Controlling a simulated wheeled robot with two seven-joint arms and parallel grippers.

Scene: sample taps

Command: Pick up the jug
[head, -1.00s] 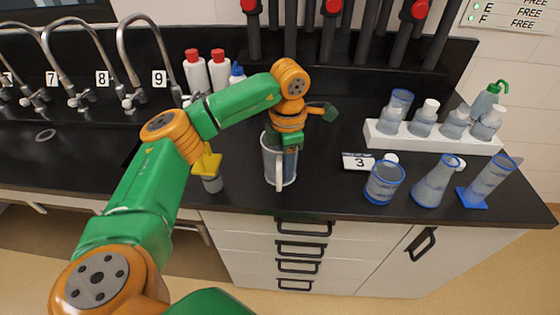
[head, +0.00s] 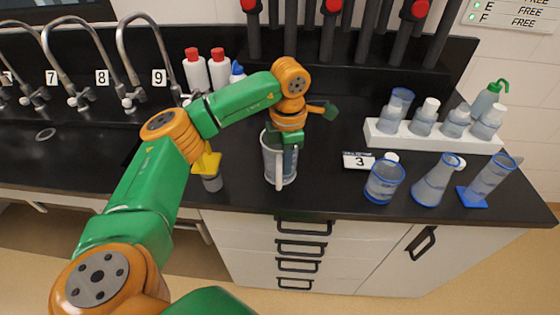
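The jug (head: 270,166) is a clear, tall vessel with a pale handle on its front side. It stands upright on the black bench near the front edge. My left gripper (head: 291,139) points down at the jug's top, at its right rim. The wrist and gripper body cover part of the rim, and the fingers are not clear, so I cannot tell whether they hold it. My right gripper is not in view.
A yellow-topped container (head: 211,172) stands left of the jug. Right are a sign marked 3 (head: 358,161), a beaker (head: 384,181), a flask (head: 436,184) and a cylinder (head: 489,180).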

